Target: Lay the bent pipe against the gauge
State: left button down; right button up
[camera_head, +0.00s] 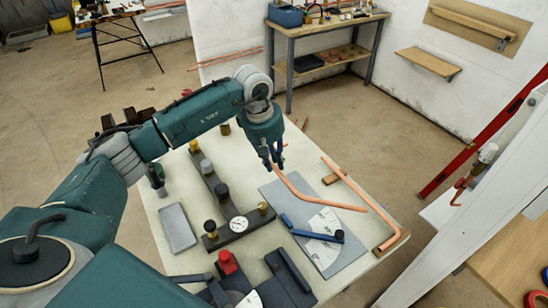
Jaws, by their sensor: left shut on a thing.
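My left gripper (274,163) is shut on one end of a bent copper pipe (330,203). The pipe slopes down from the jaws, bends, and runs right above the gauge, ending past its right edge. I cannot tell whether it touches the gauge. The gauge (335,261) is a grey plate on the table with a white graduated dial face (324,222) and a blue arm (305,235) with a dark knob. A second copper pipe (362,197) with a bend lies along the table's right side, over wooden blocks. My right gripper is not in view.
A white panel and red bar (480,135) stand to the right.

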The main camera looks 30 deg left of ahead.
aim_at(273, 166)
pick_arm(q)
jog(key=shift+s+b+x, duration=0.15)
jog(key=shift+b+x, duration=0.2)
jog(key=shift+x, duration=0.4)
jog(key=shift+s+b+x, duration=0.1)
jog(key=shift+b+x, duration=0.2)
jog(key=shift+x, duration=0.45)
jog(key=shift+s+a+b+x, duration=0.15)
jog(key=shift+b+x, duration=0.25)
jog(key=shift+x, duration=0.5)
jog(key=shift+s+a+b+x, duration=0.15)
jog(key=shift+b+x, duration=0.3)
jog(key=shift+x, duration=0.4)
jog(key=shift+s+a+b+x, duration=0.15)
jog(key=shift+b+x, duration=0.25)
jog(key=shift+x, duration=0.5)
jog(key=shift+b+x, duration=0.9)
jog(key=shift+x, duration=0.1)
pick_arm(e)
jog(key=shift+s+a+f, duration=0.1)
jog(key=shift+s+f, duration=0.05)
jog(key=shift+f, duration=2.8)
pick_arm(q)
jog(key=shift+s+a+f, duration=0.1)
jog(key=shift+s, duration=0.05)
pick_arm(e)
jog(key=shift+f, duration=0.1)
